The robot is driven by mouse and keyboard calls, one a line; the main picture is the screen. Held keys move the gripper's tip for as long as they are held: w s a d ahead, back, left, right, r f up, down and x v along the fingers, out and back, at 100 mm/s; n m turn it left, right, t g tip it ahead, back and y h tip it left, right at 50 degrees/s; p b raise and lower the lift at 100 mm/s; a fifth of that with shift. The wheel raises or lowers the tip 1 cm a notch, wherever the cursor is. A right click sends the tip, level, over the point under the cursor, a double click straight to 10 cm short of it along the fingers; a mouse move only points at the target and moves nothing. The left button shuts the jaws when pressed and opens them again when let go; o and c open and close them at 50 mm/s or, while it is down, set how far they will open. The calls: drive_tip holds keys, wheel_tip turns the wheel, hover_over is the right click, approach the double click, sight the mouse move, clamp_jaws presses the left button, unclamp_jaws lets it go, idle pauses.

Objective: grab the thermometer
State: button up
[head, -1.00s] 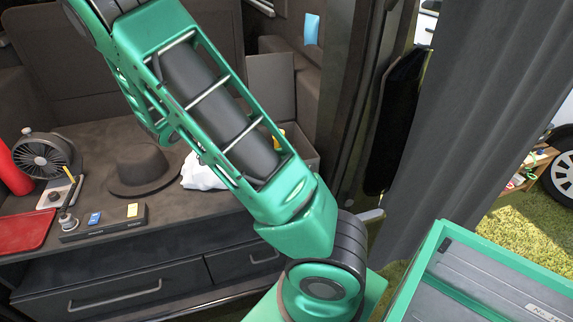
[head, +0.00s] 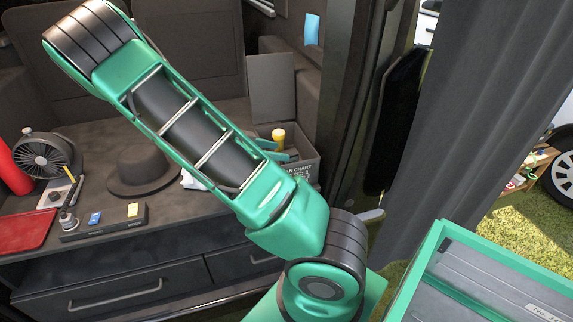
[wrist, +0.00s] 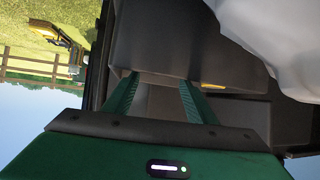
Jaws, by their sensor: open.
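I cannot make out a thermometer for certain in either view. A grey panel lies beyond the fingers. The gripper is not visible in the head view, where my arm crosses the middle.
The worktop (head: 85,137) holds a fan (head: 46,156), a brown hat (head: 143,168), a red tray (head: 26,230) and a storage box (head: 303,165) with a yellow-topped item (head: 278,135). A grey curtain (head: 470,120) hangs right. White cloth (wrist: 275,35) is close in the wrist view.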

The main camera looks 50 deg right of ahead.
sight(283, 152)
drive_tip(key=shift+x, duration=1.75)
clamp_jaws()
